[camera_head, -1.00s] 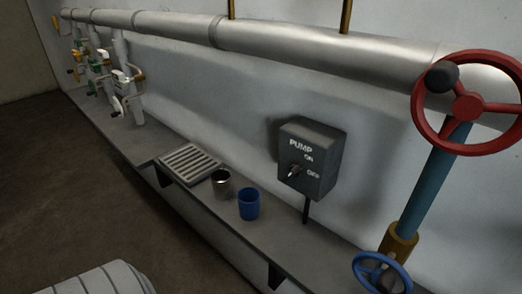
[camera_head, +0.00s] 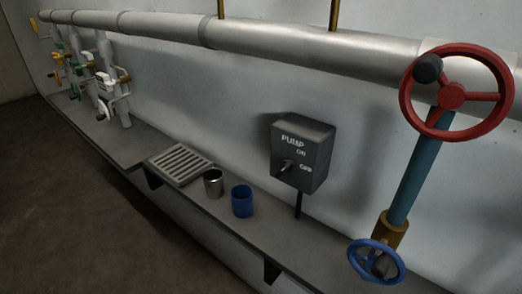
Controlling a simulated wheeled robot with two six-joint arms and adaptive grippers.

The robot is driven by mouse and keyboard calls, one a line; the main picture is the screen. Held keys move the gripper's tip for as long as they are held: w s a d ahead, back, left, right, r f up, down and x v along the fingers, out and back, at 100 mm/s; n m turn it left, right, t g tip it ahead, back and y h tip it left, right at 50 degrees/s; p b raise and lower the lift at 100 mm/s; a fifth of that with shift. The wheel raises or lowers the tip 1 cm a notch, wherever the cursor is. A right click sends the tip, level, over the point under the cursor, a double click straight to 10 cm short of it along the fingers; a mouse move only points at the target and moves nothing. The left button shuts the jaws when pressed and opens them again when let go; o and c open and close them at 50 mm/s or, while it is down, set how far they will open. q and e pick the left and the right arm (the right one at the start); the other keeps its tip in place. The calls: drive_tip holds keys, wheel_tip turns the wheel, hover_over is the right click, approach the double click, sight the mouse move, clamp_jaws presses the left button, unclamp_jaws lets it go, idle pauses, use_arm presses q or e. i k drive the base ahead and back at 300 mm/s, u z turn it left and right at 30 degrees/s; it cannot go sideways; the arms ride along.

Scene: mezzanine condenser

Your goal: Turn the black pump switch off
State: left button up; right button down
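The black pump box (camera_head: 303,153) is mounted by the wall on a short post above the grey shelf. White lettering on its front reads PUMP, with ON above and OFF at the lower right. A small metallic switch lever (camera_head: 288,167) sticks out at the lower left of its front. Its exact setting is too small to tell. Neither of my grippers shows in the head view.
A grey shelf (camera_head: 222,213) runs along the wall. On it are a slatted drain tray (camera_head: 180,163), a metal cup (camera_head: 213,183) and a blue cup (camera_head: 242,201). A red handwheel (camera_head: 452,95) and blue handwheel (camera_head: 376,262) are at right. Several valves (camera_head: 107,85) stand far left.

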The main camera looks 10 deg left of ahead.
sight(287, 165)
drive_tip(key=z, duration=0.5)
drive_tip(key=k, duration=1.3)
drive_tip(key=z, duration=0.55)
drive_tip(key=i, duration=0.9)
drive_tip(key=u, duration=0.05)
